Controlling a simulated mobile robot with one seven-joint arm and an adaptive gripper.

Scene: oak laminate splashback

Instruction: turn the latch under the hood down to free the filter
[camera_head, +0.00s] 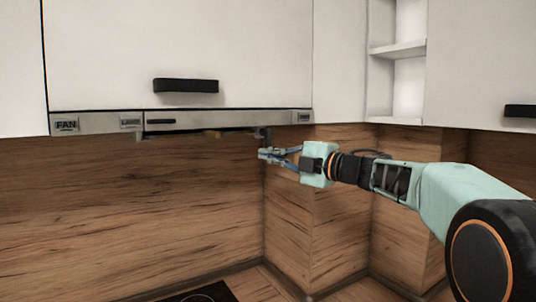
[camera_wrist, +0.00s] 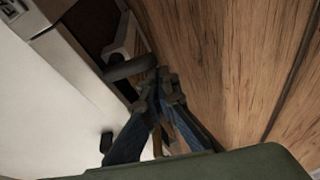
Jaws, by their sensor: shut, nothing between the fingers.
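The hood is a grey metal strip (camera_head: 225,120) under the white cabinet, with its underside seen edge-on in the head view. A small dark part, which looks like the latch (camera_head: 262,133), hangs below its right end. In the wrist view the latch (camera_wrist: 128,67) appears as a dark rounded bar beside my fingertips. My gripper (camera_head: 265,153) is shut and empty just below the hood's right end. In the wrist view its fingertips (camera_wrist: 162,88) meet close to the latch; I cannot tell whether they touch it. The filter's face is mostly hidden from the head view.
A dark cabinet handle (camera_head: 186,86) is above the hood. A black hob (camera_head: 205,294) lies below. The space under the hood to the left is clear.

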